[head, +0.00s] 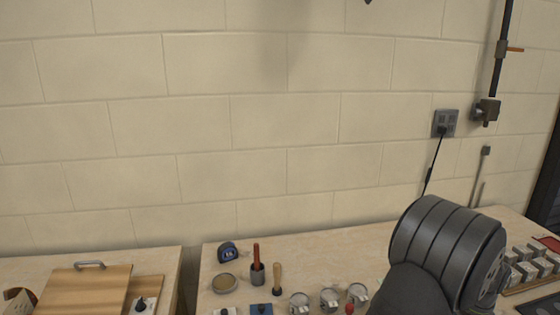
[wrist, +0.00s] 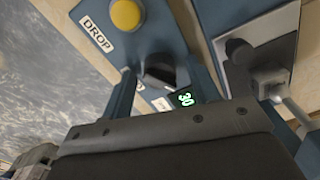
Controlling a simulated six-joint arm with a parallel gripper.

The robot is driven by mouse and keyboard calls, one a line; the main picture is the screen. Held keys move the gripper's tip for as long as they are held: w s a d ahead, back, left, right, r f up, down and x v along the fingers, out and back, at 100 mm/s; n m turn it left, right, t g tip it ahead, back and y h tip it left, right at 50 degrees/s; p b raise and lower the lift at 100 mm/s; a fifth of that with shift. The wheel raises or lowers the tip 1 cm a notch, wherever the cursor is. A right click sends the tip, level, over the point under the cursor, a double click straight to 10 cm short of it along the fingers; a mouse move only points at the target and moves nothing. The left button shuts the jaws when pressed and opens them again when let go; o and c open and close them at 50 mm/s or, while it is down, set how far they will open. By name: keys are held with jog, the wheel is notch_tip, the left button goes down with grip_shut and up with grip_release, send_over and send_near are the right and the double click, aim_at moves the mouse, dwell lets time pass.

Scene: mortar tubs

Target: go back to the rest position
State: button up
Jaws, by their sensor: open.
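My gripper (wrist: 163,72) shows in the wrist view, its dark body across the bottom and two blue-grey fingers reaching up. The fingers are apart and nothing is seen held between them. Beyond them is a blue panel (wrist: 78,62) with a DROP label, a yellow button (wrist: 126,14), a black knob (wrist: 160,70) and a green display (wrist: 185,99) reading 30. I cannot tell whether the fingers touch the panel or knob. In the head view the gripper cannot be made out; a thick dark-grey rounded part, probably my arm, fills the lower right.
A grey plate (wrist: 262,48) with a metal lever is right of the panel. The wall has a socket (head: 445,122).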

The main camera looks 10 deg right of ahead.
notch_tip(320, 180, up, 17)
notch_tip(320, 180, down, 16)
jog(key=shift+f, duration=0.6)
jog(key=n, duration=0.4)
jog(key=shift+r, duration=0.1)
jog(key=n, duration=0.4)
jog(key=shift+n, duration=0.4)
notch_tip(320, 180, up, 7)
jog(key=shift+r, duration=0.15)
dwell(1.7)
